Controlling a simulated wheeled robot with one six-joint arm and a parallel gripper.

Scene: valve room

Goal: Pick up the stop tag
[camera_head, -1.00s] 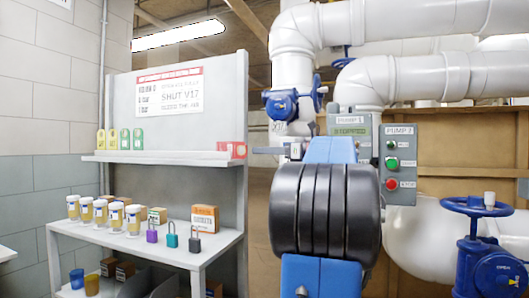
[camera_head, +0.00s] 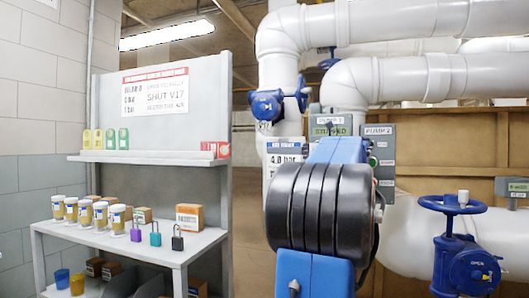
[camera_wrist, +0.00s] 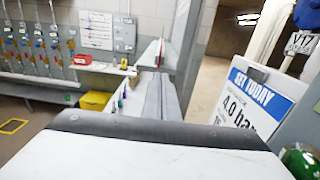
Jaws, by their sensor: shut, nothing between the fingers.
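A red tag (camera_head: 221,150), the likely stop tag, stands at the right end of the upper shelf (camera_head: 150,158) in the head view. Its lettering is too small to read. My gripper (camera_wrist: 160,125) shows as a pale body with a dark front edge across the bottom of the wrist view. It is shut and empty. In the head view its tips are hidden behind my arm, right of the red tag and apart from it.
Yellow and green tags (camera_head: 98,139) stand at the shelf's left. Padlocks (camera_head: 155,235), jars (camera_head: 100,215) and an orange box (camera_head: 190,217) sit below. A "4.0 bar" card (camera_head: 285,150), pipes and a blue valve (camera_head: 268,105) are close to my arm. A yellow box (camera_wrist: 95,101) lies farther off.

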